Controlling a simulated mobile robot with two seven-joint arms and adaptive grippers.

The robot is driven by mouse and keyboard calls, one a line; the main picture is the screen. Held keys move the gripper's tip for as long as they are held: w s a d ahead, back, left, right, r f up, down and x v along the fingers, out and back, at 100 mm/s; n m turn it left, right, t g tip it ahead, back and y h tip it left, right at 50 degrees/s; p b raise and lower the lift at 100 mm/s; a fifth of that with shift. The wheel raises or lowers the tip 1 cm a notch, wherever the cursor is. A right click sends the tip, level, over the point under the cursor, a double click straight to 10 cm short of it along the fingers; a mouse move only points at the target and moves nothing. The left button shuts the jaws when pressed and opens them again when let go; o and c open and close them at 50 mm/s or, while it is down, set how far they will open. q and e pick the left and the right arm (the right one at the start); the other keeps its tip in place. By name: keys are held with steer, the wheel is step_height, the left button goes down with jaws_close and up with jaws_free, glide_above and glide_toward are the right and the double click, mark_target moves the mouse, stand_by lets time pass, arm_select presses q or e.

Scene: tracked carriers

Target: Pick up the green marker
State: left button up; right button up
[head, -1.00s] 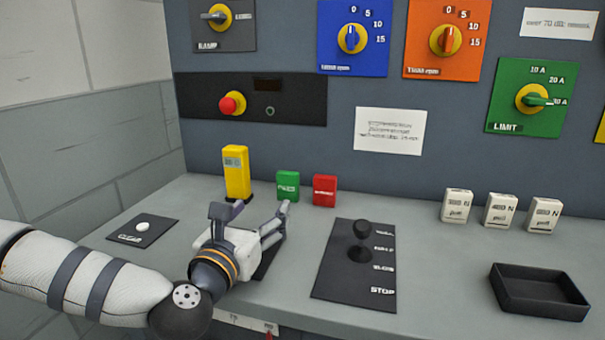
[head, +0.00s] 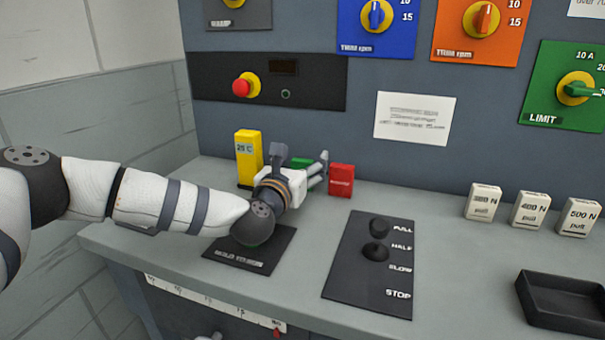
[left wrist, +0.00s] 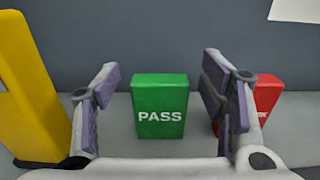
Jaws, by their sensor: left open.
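The green marker (left wrist: 160,105) is a small upright block lettered PASS, standing on the grey bench near the back panel. In the left wrist view it stands between the two open fingers of my left gripper (left wrist: 160,100), with a gap on each side. In the head view my left gripper (head: 304,172) reaches toward the green marker (head: 301,163), which is mostly hidden behind it. My right gripper is not in view.
A red marker (head: 341,180) stands close to the right of the green one. A yellow block with a display (head: 247,147) stands to the left. A black lever plate (head: 350,275), several white weight blocks (head: 483,200) and a black tray (head: 562,312) are to the right.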

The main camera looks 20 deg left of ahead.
arm_select(q)
steer(key=shift+w+f, duration=0.15)
steer(key=shift+w, duration=0.2)
steer(key=c, duration=1.3)
